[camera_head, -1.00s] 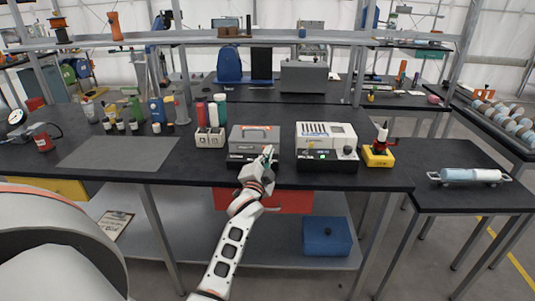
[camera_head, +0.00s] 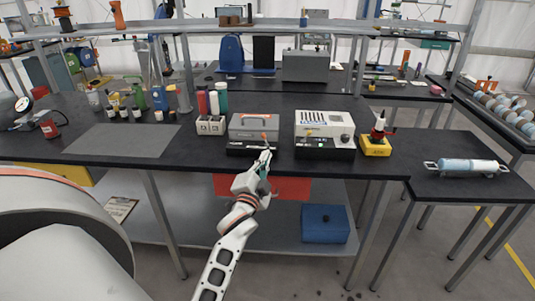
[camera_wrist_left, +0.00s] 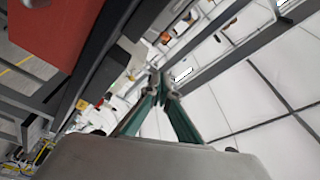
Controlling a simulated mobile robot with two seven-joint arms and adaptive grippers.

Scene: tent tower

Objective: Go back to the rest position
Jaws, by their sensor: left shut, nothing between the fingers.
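My left gripper (camera_head: 265,160) is in front of the table's front edge in the head view, just below the grey metal box. Its arm comes up from the bottom of the picture. In the left wrist view its two green fingers (camera_wrist_left: 158,82) meet at the tips, shut with nothing between them. My right gripper is in neither view.
The black workbench (camera_head: 200,170) holds a grey box (camera_head: 254,122), a white device (camera_head: 324,122), a yellow-based bottle stand (camera_head: 376,145) and several bottles. A red drawer (camera_head: 290,187) hangs under it. A blue box (camera_head: 325,223) sits on the lower shelf.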

